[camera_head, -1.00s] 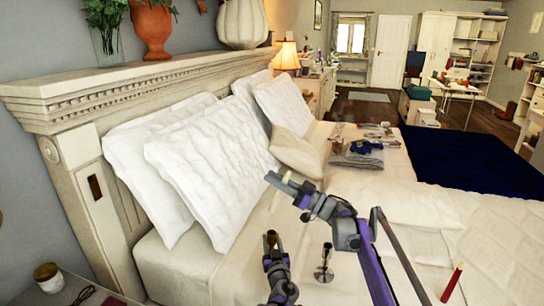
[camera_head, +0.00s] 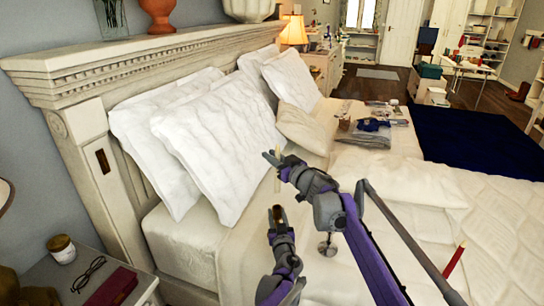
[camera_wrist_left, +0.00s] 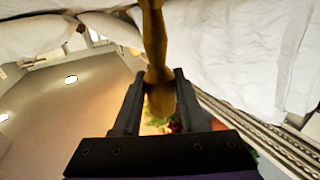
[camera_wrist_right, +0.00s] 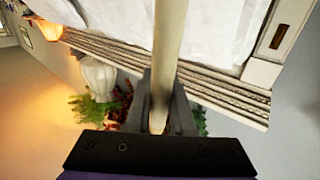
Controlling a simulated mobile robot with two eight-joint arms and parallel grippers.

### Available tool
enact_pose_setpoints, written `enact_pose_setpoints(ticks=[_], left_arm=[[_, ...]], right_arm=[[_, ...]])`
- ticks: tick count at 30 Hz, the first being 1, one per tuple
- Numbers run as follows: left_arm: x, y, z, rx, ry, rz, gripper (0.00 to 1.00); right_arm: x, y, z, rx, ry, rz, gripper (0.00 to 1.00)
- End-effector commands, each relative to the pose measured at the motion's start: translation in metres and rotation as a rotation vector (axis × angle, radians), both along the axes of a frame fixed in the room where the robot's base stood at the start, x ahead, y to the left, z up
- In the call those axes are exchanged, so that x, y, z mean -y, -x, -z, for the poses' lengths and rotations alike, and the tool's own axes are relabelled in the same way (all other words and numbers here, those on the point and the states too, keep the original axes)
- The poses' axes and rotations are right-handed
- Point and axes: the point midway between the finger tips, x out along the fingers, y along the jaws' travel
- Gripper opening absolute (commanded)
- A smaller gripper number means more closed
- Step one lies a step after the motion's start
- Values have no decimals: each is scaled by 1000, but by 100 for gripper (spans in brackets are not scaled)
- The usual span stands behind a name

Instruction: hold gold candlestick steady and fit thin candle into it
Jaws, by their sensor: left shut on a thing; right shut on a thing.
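My left gripper (camera_head: 277,215) is shut on the gold candlestick (camera_head: 278,212), which shows only as a small brown-gold tip in the head view. In the left wrist view the candlestick (camera_wrist_left: 154,40) stands out from between the fingers. My right gripper (camera_head: 276,158) is shut on the thin candle (camera_head: 277,182), a pale cream stick pointing down. The candle (camera_wrist_right: 166,50) also shows between the fingers in the right wrist view. In the head view the candle's lower end appears just above the candlestick, with a small gap; their depth alignment is unclear.
A silver candlestick (camera_head: 327,247) stands on the bed beside my right arm, partly hidden by it. A red candle (camera_head: 454,260) is at the right. White pillows (camera_head: 215,150) lie behind the grippers. A nightstand (camera_head: 45,270) with glasses and a jar is at lower left.

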Motion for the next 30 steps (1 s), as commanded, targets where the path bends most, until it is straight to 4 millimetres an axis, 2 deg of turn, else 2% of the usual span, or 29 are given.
enact_pose_setpoints(ticks=[7,21,30], left_arm=[[0,0,0,0,0,0,0],[0,0,0,0,0,0,0],[0,0,0,0,0,0,0]], right_arm=[[0,0,8,1,-1,0,0],[1,0,49,1,-1,0,0],[1,0,58,1,-1,0,0]])
